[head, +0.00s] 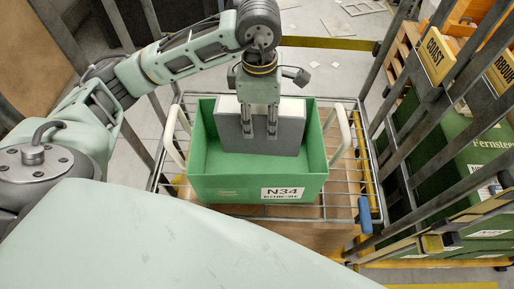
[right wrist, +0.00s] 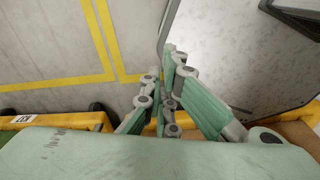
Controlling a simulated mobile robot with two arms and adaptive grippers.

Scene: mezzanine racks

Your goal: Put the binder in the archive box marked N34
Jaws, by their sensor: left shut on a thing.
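The archive box marked N34 (head: 230,188) is green and open at the top, with its white N34 label on the near wall, in the head view. My left gripper (head: 260,130) comes down from above, shut on the binder. My right gripper (right wrist: 165,95) shows in the right wrist view, away from any task object; its fingertips are hard to make out.
The box sits in a wire cart (head: 345,185) with pale handles at both sides. A rack at the right holds green boxes (head: 485,150) behind grey bars, with yellow signs (head: 436,55). Yellow floor lines (right wrist: 95,40) show in the right wrist view.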

